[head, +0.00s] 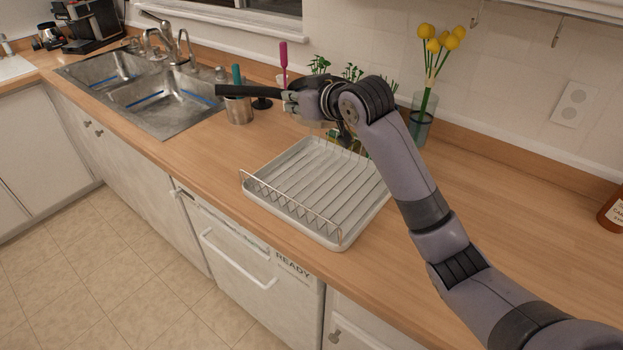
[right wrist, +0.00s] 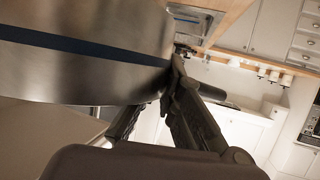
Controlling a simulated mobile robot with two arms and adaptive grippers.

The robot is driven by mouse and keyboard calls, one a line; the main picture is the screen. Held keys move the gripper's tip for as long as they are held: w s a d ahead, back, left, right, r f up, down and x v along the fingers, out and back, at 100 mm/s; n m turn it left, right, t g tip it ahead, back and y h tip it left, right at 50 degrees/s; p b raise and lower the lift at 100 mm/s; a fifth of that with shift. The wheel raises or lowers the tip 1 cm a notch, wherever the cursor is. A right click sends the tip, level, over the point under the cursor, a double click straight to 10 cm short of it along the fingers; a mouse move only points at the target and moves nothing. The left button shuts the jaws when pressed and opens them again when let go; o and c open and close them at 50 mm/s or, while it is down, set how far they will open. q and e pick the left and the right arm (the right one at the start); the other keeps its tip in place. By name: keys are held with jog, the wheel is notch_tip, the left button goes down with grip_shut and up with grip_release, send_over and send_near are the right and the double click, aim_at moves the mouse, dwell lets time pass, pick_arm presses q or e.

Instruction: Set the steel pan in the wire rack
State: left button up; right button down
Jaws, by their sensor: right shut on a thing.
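The wire rack (head: 300,207) is a pale dish rack with a row of upright wires along its front edge. It sits on the wooden counter, and its bed looks empty where I see it. My right gripper (head: 290,102) is above the counter, behind and above the rack. The pan's steel side (right wrist: 80,60), with a dark blue band, fills the upper left of the right wrist view beside the fingers (right wrist: 150,105). My left gripper is out of view.
A metal utensil cup (head: 238,110) stands left of the gripper, beside the double sink (head: 165,105). A glass vase (head: 421,120) with yellow flowers and small green plants (head: 352,72) stand behind the rack.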

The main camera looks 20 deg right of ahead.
notch_tip(320, 180, down, 18)
jog(key=shift+f+p, duration=0.15)
jog(key=shift+p, duration=0.7)
jog(key=shift+f, duration=0.1)
jog(key=c, duration=2.2)
grip_release()
jog(key=shift+f, duration=0.25)
jog(key=shift+c, duration=0.2)
jog(key=o, duration=0.5)
jog(key=shift+r, duration=0.2)
jog(key=b+v, duration=0.1)
jog(key=v, duration=1.1)
